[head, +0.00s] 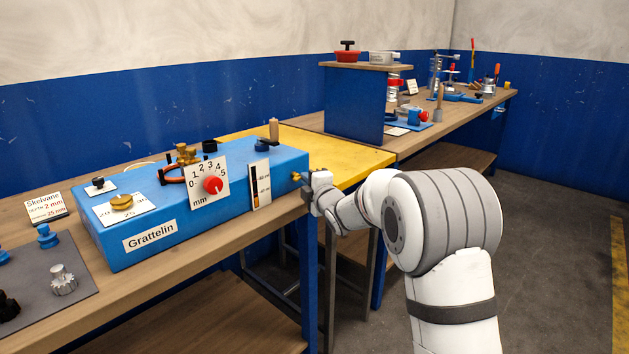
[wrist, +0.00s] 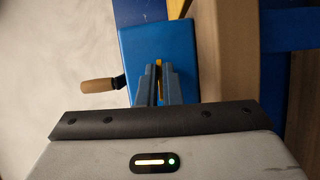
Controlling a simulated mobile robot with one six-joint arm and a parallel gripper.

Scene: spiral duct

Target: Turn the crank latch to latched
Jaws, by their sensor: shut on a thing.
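The blue machine box (head: 190,225) marked "Grattelin" stands on the wooden bench. On its top right is a dark crank with an upright wooden handle (head: 273,129), which looks like the crank latch; the handle also shows left of my fingers in the wrist view (wrist: 98,86). No latched mark is readable. My gripper (head: 304,178) is at the box's right end, below and right of the crank, apart from its handle. In the wrist view my gripper (wrist: 160,72) is shut on a small brass piece (wrist: 158,70), mostly hidden between the fingers. Brass also shows at the box end (head: 296,176).
The box carries a dial with a red knob (head: 213,185), a gauge strip (head: 260,184) and brass fittings (head: 186,154). A yellow surface (head: 345,160) lies behind it. A grey mat (head: 50,290) with parts is at left. Floor at right is clear.

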